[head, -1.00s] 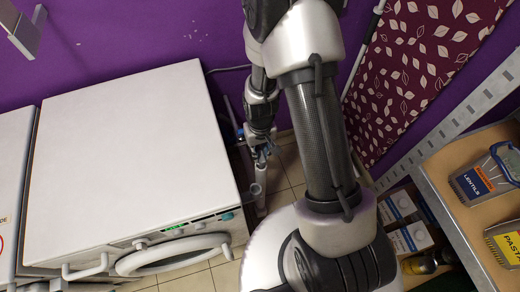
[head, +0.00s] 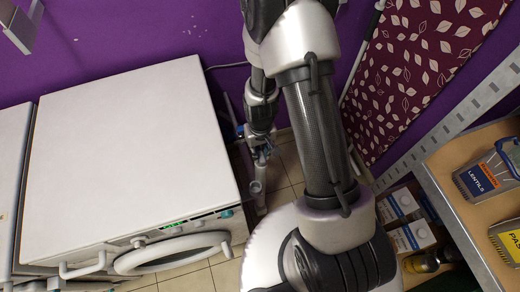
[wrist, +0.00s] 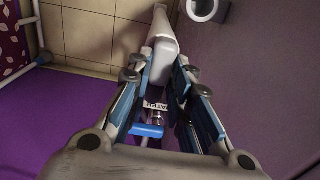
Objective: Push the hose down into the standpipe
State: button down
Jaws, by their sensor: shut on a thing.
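My gripper (head: 262,146) is low in the gap to the right of the white washing machine, partly blurred by distance. In the wrist view my gripper (wrist: 160,78) has its blue-padded fingers closed on the pale grey hose (wrist: 161,50). The hose's narrower end points away from the gripper, toward the tiled floor. The standpipe's round white mouth (wrist: 203,9) shows at the top, to the right of the hose and apart from it in the picture.
The washing machine (head: 125,150) borders the gap on the left. A blue-handled tap (wrist: 148,131) shows between my fingers in the wrist view. A leaf-patterned ironing board (head: 415,75) leans at the right. A shelf (head: 450,195) with food boxes stands at the far right.

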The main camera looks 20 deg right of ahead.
jog(key=shift+f, duration=0.55)
jog(key=c, duration=1.4)
grip_release()
jog(key=shift+o, duration=0.2)
jog(key=shift+r, duration=0.1)
notch_tip(320, 180, up, 12)
